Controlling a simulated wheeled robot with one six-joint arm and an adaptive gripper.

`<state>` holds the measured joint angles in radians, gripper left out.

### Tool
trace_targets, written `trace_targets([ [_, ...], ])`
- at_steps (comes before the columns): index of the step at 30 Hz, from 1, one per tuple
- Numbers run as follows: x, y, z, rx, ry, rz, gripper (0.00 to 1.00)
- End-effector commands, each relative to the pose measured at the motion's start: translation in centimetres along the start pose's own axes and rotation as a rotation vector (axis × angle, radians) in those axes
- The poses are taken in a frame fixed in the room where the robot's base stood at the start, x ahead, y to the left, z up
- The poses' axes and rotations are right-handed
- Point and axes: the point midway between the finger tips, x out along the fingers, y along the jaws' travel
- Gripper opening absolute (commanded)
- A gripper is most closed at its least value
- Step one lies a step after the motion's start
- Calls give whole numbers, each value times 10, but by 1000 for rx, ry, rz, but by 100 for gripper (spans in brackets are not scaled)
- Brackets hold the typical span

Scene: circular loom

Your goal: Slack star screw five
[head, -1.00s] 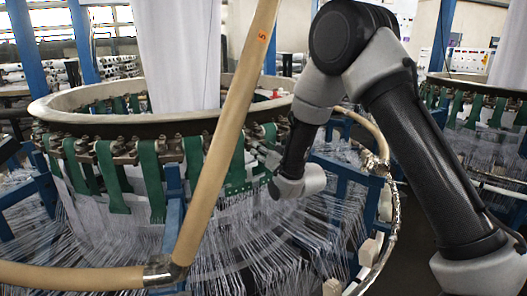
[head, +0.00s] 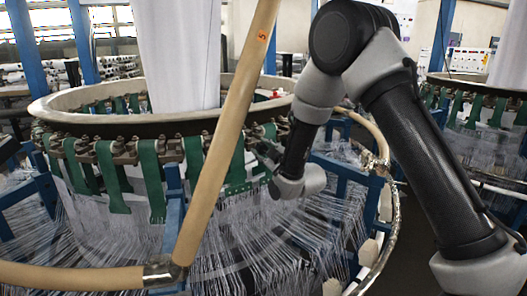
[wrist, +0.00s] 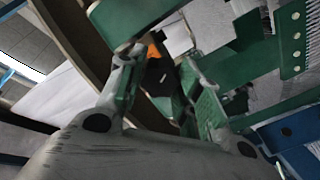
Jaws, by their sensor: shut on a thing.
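My gripper (wrist: 158,62) reaches the loom's ring from the front right, among the green straps. In the wrist view its two fingers stand on either side of a dark part with an orange patch, which I take to be the star screw (wrist: 157,76). The gripper is shut on it. The fingers and a green strap hide much of its shape, and no number is readable on it. In the head view my gripper (head: 265,158) is small and dark beside the straps, and the held screw cannot be made out.
Metal clamps and green straps (head: 152,180) line the loom's ring (head: 75,122). A tan tube (head: 218,150) slants up in front. White threads (head: 250,235) fan out below. Blue frame posts (head: 172,215) stand nearby. A curved rail (head: 388,235) runs at the right.

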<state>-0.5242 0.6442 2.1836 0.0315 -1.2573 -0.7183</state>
Motion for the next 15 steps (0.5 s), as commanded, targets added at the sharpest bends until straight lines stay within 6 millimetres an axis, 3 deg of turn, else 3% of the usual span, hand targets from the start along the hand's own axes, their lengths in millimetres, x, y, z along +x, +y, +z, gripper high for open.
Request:
trace_targets([
  [1, 0, 0, 0, -57, 0, 0, 6],
  [2, 0, 0, 0, -62, 0, 0, 38],
  [4, 0, 0, 0, -57, 0, 0, 51],
  [15, -4, 0, 0, -54, 0, -1, 54],
])
